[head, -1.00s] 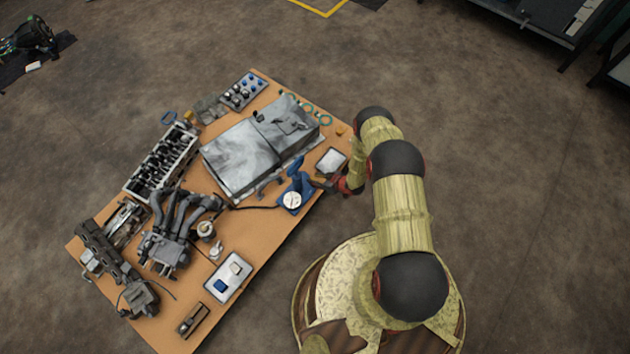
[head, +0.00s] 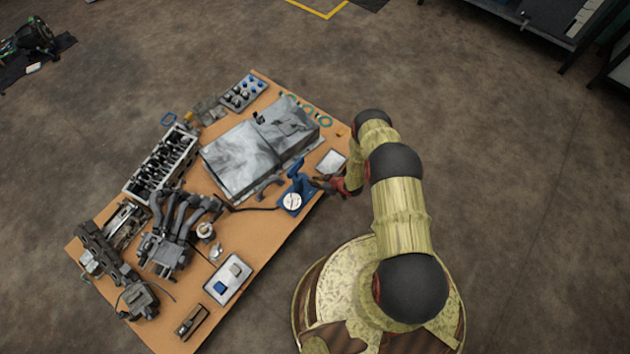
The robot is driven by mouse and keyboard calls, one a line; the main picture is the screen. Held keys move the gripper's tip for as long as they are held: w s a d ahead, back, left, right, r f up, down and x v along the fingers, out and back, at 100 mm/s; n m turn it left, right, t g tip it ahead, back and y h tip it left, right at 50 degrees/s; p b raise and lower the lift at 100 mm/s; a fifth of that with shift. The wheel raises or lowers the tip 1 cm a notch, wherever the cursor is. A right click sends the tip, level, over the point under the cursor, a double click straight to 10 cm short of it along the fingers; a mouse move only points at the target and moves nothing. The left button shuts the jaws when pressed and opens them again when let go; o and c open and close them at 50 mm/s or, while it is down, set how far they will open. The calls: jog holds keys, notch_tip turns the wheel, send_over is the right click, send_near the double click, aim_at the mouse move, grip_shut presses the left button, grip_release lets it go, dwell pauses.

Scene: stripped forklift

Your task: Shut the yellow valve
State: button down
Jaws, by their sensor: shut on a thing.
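I cannot make out a yellow valve for certain. A blue device (head: 297,180) with a round white dial (head: 292,201) stands at the right edge of the workbench. My gripper (head: 318,183) reaches in from the right, low beside the upright part of this device. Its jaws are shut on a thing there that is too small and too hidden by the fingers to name. I cannot tell whether that thing belongs to the blue device.
The tan workbench (head: 262,240) carries a large grey box (head: 235,158), an engine block (head: 160,163), dark manifold pipes (head: 185,215) and a white tray (head: 228,279). A pale flat tray (head: 331,161) lies close behind my gripper. Open floor lies to the right.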

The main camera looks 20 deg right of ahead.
jog(key=shift+w, duration=0.15)
jog(key=m+h, duration=0.1)
jog(key=m+t+h, duration=0.1)
jog(key=m, duration=0.1)
jog(key=shift+a+r+m+h+p, duration=0.1)
jog(key=shift+a+m+h+p, duration=0.1)
jog(key=shift+m+h+p, duration=0.1)
jog(key=m+h, duration=0.2)
jog(key=m, duration=0.1)
jog(key=m+t+h, duration=0.1)
jog(key=shift+w+a+m+b, duration=0.1)
jog(key=shift+a+m+b, duration=0.2)
jog(key=m+g+h, duration=0.1)
jog(key=m+h, duration=0.2)
jog(key=m, duration=0.1)
jog(key=shift+w+a+h, duration=0.1)
jog(key=shift+h, duration=0.2)
jog(key=shift+m+g+h, duration=0.5)
jog(key=shift+m+h, duration=0.4)
jog(key=shift+m, duration=0.5)
jog(key=c, duration=1.9)
grip_release()
jog(key=shift+s, duration=0.2)
jog(key=shift+s, duration=0.1)
